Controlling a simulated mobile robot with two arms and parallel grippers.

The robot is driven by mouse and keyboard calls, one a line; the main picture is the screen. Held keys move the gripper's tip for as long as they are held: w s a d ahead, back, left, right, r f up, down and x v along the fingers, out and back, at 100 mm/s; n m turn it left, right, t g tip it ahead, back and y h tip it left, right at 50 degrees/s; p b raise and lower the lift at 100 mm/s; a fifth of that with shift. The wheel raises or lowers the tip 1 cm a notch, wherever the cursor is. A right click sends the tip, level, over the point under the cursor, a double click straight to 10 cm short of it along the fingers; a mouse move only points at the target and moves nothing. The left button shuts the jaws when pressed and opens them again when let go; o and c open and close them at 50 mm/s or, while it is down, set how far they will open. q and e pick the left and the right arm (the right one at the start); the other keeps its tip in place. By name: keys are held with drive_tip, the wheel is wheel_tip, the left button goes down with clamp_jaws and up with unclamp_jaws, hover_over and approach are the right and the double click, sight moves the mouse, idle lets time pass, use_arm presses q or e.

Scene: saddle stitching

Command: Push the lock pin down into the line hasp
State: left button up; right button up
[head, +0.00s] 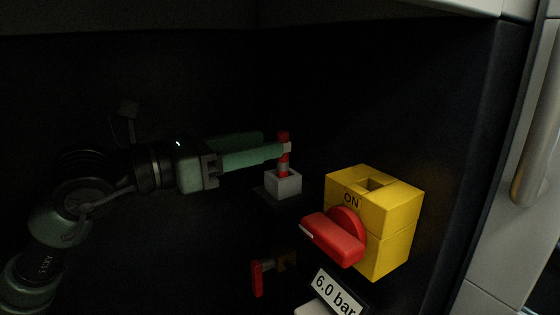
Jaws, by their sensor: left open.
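The red lock pin (283,169) stands upright in a small grey square block (284,186). My left gripper (277,146) reaches in from the left at the height of the pin's upper part. Its green fingers are open, and the near finger crosses in front of the pin, hiding part of it. I cannot tell whether a finger touches the pin. My right gripper is not in view.
A "6.0 bar" label (338,291) is at the bottom. A dark side wall and a pale panel with a metal handle (540,130) bound the right. The space above the yellow box looks clear.

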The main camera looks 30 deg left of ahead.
sight(283, 139)
use_arm(q)
drive_tip(key=shift+a+x, duration=0.2)
drive_tip(key=shift+x, duration=2.55)
drive_tip(key=shift+w, duration=0.1)
clamp_jaws()
